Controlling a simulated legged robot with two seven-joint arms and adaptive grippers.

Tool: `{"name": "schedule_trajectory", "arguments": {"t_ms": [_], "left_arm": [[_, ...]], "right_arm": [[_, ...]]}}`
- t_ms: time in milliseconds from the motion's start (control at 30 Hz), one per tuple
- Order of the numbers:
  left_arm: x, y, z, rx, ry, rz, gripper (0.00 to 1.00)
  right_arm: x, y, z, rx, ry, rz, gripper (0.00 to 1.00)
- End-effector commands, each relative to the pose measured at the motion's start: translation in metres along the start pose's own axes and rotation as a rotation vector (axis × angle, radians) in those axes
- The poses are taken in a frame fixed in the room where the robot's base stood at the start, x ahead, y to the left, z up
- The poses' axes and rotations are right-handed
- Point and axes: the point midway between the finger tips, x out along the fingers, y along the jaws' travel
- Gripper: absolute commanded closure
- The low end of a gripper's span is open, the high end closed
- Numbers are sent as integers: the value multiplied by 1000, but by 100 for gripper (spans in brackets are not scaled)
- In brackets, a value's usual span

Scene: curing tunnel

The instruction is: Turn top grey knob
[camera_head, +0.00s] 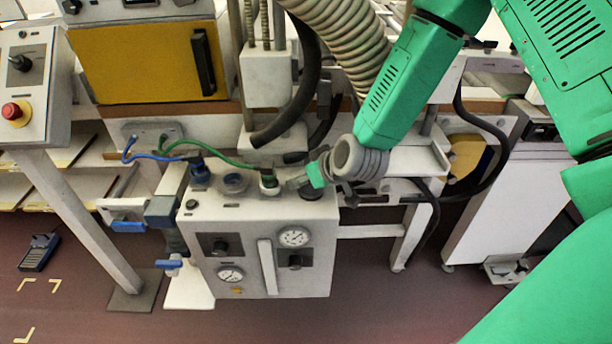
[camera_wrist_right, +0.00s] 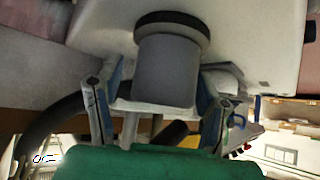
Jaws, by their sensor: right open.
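The grey knob (camera_wrist_right: 168,68) is a smooth cylinder on a dark round base on a white surface, large in the right wrist view. My right gripper (camera_wrist_right: 160,100) is open, with one finger on each side of the knob; I cannot tell whether either finger touches it. In the head view my right gripper (camera_head: 314,176) is at the right end of the top of the white control box (camera_head: 222,220). There, a dark round base (camera_head: 310,192) shows just below the gripper, and the rest of the knob is mostly hidden. My left gripper is not in view.
A green-cabled connector (camera_head: 268,179), an open socket (camera_head: 234,183) and a blue connector (camera_head: 199,170) stand left of my gripper on the box top. The box front has gauges (camera_head: 294,237) and a vertical handle (camera_head: 267,266). A ribbed hose (camera_head: 338,35) hangs behind my arm.

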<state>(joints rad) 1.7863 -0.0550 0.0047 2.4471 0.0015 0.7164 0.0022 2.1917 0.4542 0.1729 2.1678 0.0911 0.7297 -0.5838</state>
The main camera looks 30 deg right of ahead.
Motion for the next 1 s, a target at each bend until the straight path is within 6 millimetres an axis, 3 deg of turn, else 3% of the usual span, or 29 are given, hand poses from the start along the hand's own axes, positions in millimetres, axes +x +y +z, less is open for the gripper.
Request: {"name": "schedule_trajectory", "arguments": {"t_ms": [533,700,1000], "left_arm": [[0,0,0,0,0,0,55],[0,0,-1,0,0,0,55],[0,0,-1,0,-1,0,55]], "right_arm": [[-98,1,-1,0,1,-1,39],[-112,1,0,1,0,-1,39],[-115,1,1,1,-2,-1,39]]}}
